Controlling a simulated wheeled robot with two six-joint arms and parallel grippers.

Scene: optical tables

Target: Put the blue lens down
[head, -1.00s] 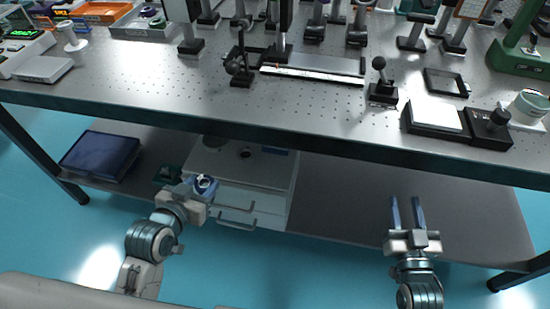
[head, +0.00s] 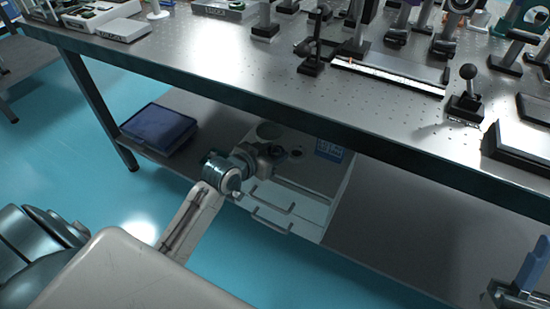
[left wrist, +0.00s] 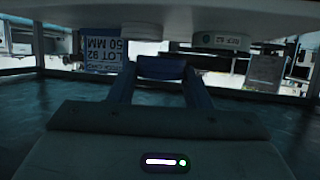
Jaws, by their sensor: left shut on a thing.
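My left gripper (head: 272,157) reaches in under the table top, over the white drawer cabinet (head: 318,205). In the head view its fingertips are hard to make out and what it holds is hidden. In the left wrist view, which appears upside down, its two fingers (left wrist: 160,85) are closed on a small dark blue thing, apparently the blue lens (left wrist: 161,67). The white surface of the cabinet top (left wrist: 190,14) is close to it; I cannot tell whether they touch. My right gripper (head: 525,272) is at the lower right edge, empty, its fingers apparently apart.
On the cabinet stand a dark green round thing (head: 268,130) and a blue labelled box (head: 328,150); the box also shows in the left wrist view (left wrist: 103,55). A dark blue bin (head: 158,130) is left on the lower shelf. The optical table (head: 230,75) overhangs the arm.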

